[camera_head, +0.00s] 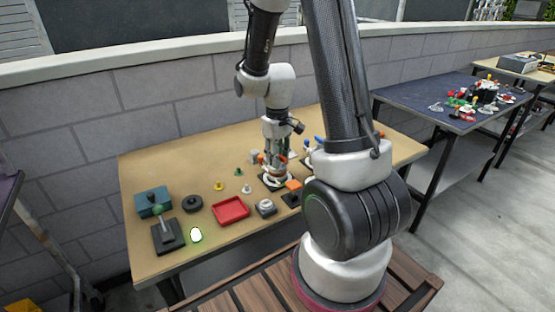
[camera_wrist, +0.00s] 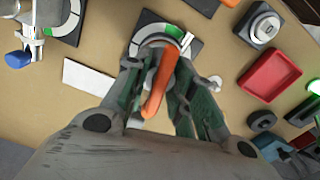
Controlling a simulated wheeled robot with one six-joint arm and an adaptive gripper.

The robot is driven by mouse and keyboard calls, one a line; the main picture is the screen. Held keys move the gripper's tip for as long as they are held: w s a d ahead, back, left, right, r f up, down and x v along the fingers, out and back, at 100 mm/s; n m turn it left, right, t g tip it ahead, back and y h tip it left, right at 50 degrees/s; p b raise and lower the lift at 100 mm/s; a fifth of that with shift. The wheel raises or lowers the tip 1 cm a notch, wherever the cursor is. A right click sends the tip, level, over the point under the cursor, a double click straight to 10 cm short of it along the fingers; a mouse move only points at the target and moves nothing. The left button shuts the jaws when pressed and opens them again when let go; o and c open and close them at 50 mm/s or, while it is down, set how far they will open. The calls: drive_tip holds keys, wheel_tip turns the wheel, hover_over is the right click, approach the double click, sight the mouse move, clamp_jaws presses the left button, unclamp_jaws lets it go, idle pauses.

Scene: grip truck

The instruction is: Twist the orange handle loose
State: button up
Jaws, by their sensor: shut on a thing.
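The orange handle (camera_wrist: 159,82) is a long bar in the middle of the wrist view, over a round grey fitting. Its mount is a black square plate (camera_wrist: 194,47) with a white ring dial that has a green section. My gripper (camera_wrist: 160,58) is shut on the handle, with fingers on both sides of it. In the head view, my gripper (camera_head: 276,170) is low over the back middle of the table, at the dial plate. Its fingers and the fitting overlap there, so the exact contact is hidden.
A second dial with a blue handle (camera_wrist: 17,59) is close by. A block wall stands behind.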

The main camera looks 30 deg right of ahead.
drive_tip(key=n, duration=0.5)
drive_tip(key=shift+n, duration=0.4)
drive_tip(key=n, duration=1)
drive_tip(key=shift+o, duration=0.2)
drive_tip(key=n, duration=0.5)
drive_tip(key=o, duration=0.7)
drive_tip(key=shift+r, duration=3.75)
